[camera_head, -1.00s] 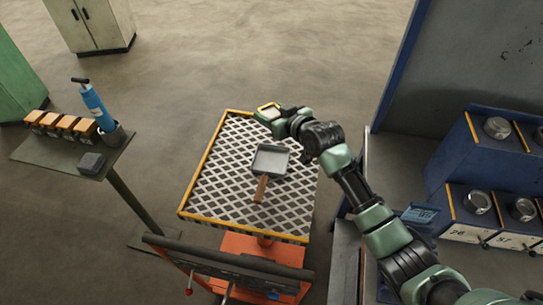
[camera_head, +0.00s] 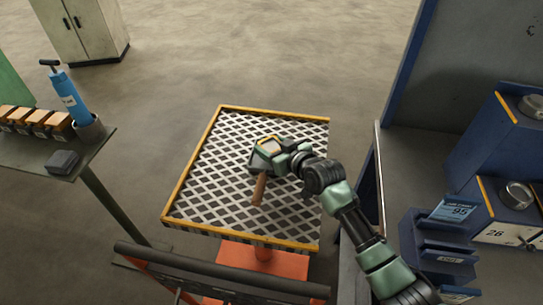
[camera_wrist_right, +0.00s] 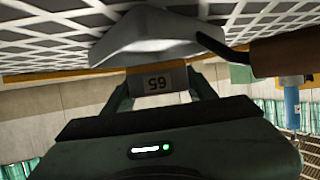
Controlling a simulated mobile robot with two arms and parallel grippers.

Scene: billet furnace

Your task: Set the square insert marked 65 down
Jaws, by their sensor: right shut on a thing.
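My right gripper (camera_head: 268,148) is over the slatted table top and covers much of a grey pan (camera_head: 254,164). In the right wrist view it is shut on the square insert marked 65 (camera_wrist_right: 157,82), whose number reads upside down between the fingers. The pan (camera_wrist_right: 160,38) is close beyond the insert; I cannot tell whether they touch. The pan's brown handle (camera_head: 259,190) points toward me. My left gripper is not in view.
The lattice table (camera_head: 205,185) has a yellow rim and bare room around the pan. A side stand (camera_head: 92,150) on the left carries a blue pump (camera_head: 68,98) and several orange-topped blocks. On the right is a grey bench with blue racks (camera_head: 435,240) and numbered units.

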